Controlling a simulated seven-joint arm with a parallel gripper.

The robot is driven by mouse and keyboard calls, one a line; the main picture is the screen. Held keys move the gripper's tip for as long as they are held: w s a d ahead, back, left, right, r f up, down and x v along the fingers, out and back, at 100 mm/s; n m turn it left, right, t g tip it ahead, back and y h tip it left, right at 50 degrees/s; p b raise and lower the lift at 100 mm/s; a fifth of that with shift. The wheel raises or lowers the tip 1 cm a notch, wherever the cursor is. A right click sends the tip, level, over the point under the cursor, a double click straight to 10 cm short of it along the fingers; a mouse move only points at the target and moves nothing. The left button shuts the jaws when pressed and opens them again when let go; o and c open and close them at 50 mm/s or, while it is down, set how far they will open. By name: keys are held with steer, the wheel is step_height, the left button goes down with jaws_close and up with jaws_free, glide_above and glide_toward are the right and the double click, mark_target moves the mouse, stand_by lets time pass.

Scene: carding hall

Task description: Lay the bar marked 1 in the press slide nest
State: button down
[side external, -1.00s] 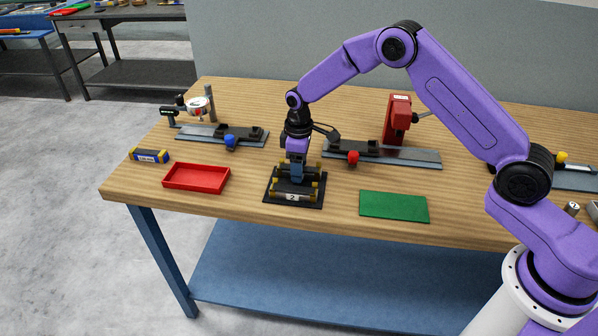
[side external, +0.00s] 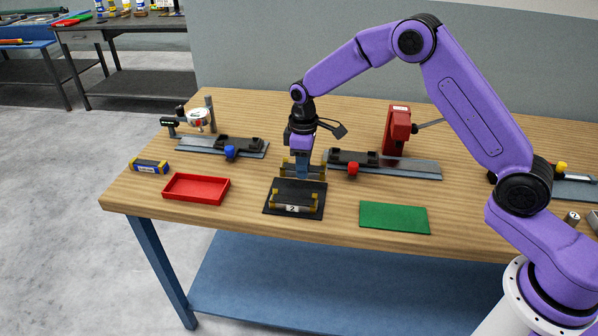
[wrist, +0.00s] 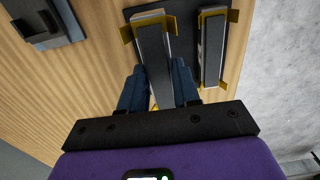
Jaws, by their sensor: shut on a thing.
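No number on this bar is readable. In the wrist view, the two blue fingers grip the bar (wrist: 153,62) from both sides. A second bar marked 2 (side external: 292,208) lies on the mat. It also shows right of the held bar in the wrist view (wrist: 213,50). The red press (side external: 397,128) stands behind, to the right. Its slide (side external: 415,168) carries a black nest (side external: 352,157) and a red knob (side external: 353,169).
A red tray (side external: 196,188) lies left of the mat, a green mat (side external: 394,217) to its right. A gauge stand (side external: 200,118) and a slide with a blue knob (side external: 230,152) stand back left.

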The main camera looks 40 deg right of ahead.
steer(key=s+d+r, duration=0.3)
steer(key=s+r, duration=0.5)
steer(key=s, duration=0.4)
steer(key=d+r, duration=0.2)
steer(key=d, duration=1.3)
glide_above(353, 157)
steer(key=s, duration=0.1)
step_height(353, 157, down, 8)
steer(key=shift+f, duration=0.25)
steer(key=shift+w+d+f, duration=0.15)
steer(key=shift+w+f, duration=0.45)
steer(key=shift+f, duration=1.55)
steer(key=shift+s+f, duration=0.1)
steer(key=shift+f, duration=0.05)
